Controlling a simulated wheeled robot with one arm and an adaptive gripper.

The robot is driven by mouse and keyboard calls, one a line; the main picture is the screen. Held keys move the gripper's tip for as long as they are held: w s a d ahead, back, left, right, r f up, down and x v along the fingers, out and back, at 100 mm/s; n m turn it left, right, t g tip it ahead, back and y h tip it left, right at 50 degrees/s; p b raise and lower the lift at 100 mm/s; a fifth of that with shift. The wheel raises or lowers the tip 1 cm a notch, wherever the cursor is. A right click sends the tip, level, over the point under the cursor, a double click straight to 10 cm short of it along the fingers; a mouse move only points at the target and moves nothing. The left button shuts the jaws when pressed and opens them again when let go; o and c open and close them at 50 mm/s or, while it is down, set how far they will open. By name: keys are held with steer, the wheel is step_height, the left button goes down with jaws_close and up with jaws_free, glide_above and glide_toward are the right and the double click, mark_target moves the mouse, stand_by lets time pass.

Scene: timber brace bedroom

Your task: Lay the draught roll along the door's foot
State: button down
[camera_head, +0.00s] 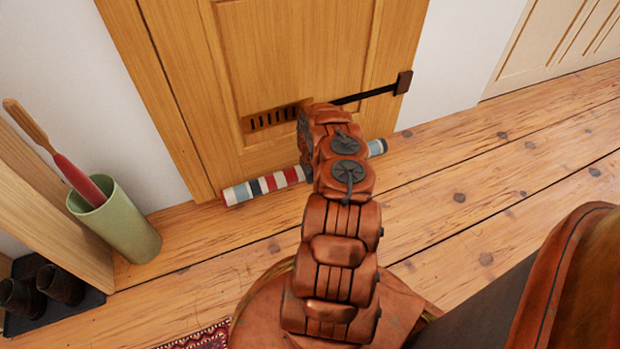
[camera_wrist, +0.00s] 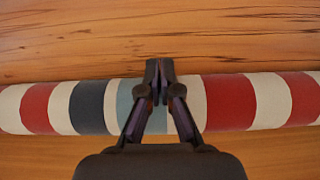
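The draught roll (camera_head: 264,186), striped red, white, dark and pale blue, lies on the floor along the foot of the wooden door (camera_head: 285,55). Its left end is near the door's left edge, its right end shows right of my arm, and my arm hides its middle. In the wrist view the roll (camera_wrist: 232,102) crosses the whole picture. My gripper (camera_wrist: 160,68) is over the roll with its fingertips together at the roll's upper edge and nothing seen between them. Whether they touch the roll I cannot tell. In the head view the fingers are hidden behind my arm.
A green holder (camera_head: 116,222) with a red-and-wood-handled stick (camera_head: 62,157) stands at left, beside a wooden shelf (camera_head: 50,205) and dark boots (camera_head: 40,288). A black bar (camera_head: 365,94) crosses the door's right side. A patterned rug (camera_head: 205,338) lies at the bottom. The floor at right is clear.

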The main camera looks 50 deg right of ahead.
steer(key=s+p, duration=0.1)
steer(key=s+a+p, duration=0.1)
steer(key=s+a+r+p, duration=0.1)
steer(key=shift+s, duration=0.35)
steer(key=s+a+r+p, duration=0.1)
steer(key=s+r+p, duration=0.1)
steer(key=r, duration=0.5)
steer(key=s+a+r+p, duration=0.1)
steer(key=s+r+p, duration=0.1)
steer(key=r+p, duration=0.3)
steer(key=shift+s+a+r, duration=0.3)
steer(key=shift+r, duration=1.05)
